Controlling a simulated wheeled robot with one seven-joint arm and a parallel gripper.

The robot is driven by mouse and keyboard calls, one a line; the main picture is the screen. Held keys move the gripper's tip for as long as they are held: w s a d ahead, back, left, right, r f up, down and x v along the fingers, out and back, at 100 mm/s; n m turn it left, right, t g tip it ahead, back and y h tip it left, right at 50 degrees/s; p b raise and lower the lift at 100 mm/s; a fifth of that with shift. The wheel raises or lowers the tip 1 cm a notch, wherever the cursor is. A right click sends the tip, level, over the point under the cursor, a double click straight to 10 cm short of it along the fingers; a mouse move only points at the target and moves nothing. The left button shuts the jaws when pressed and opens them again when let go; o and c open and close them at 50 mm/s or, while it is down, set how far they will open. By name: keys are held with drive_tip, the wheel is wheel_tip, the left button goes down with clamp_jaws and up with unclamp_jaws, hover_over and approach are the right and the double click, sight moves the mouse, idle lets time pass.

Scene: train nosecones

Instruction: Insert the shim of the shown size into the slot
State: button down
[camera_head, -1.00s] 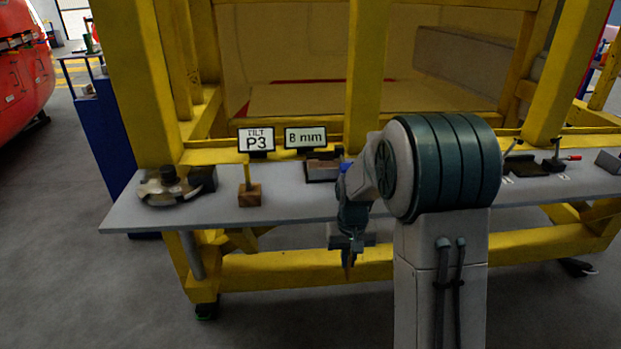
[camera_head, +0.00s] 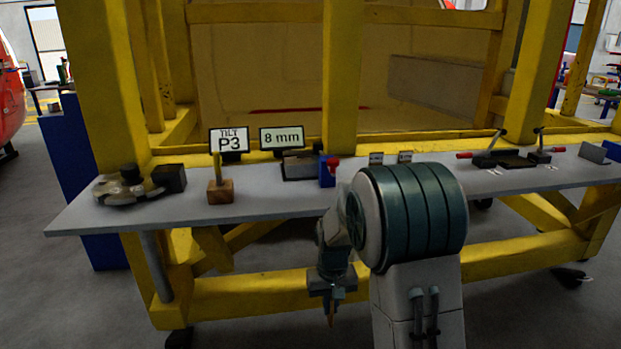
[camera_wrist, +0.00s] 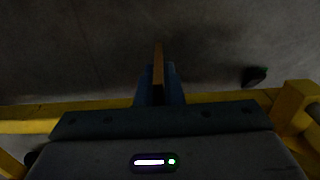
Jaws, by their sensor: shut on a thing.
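My gripper (camera_head: 331,300) hangs pointing down in front of the grey bench, below its top surface. It is shut on a thin brownish shim (camera_head: 331,320). In the wrist view the shim (camera_wrist: 158,65) stands edge-on between the blue fingers (camera_wrist: 160,88), over grey floor. A sign reading "8 mm" (camera_head: 282,138) stands at the back of the bench. In front of it is a dark fixture with a grey block (camera_head: 299,166); I cannot make out a slot in it. A blue block with a red knob (camera_head: 327,171) adjoins its right side.
Toggle clamps (camera_head: 495,155) sit at right. Yellow frame posts (camera_head: 342,75) rise behind.

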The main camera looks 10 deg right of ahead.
idle(0.8)
wheel_tip(320, 180, up, 3)
drive_tip(key=p, duration=0.5)
drive_tip(key=shift+s, duration=0.15)
drive_tip(key=r+p, duration=0.1)
drive_tip(key=p, duration=0.2)
drive_tip(key=r+p, duration=0.2)
drive_tip(key=p, duration=0.2)
drive_tip(key=shift+s+r, duration=0.1)
drive_tip(key=shift+s, duration=0.25)
drive_tip(key=r+p, duration=0.1)
drive_tip(key=p, duration=0.2)
drive_tip(key=s+r+p, duration=0.1)
drive_tip(key=r+p, duration=0.1)
drive_tip(key=p, duration=0.2)
drive_tip(key=shift+s+r+p, duration=0.1)
drive_tip(key=shift+p, duration=0.2)
drive_tip(key=shift+s, duration=0.1)
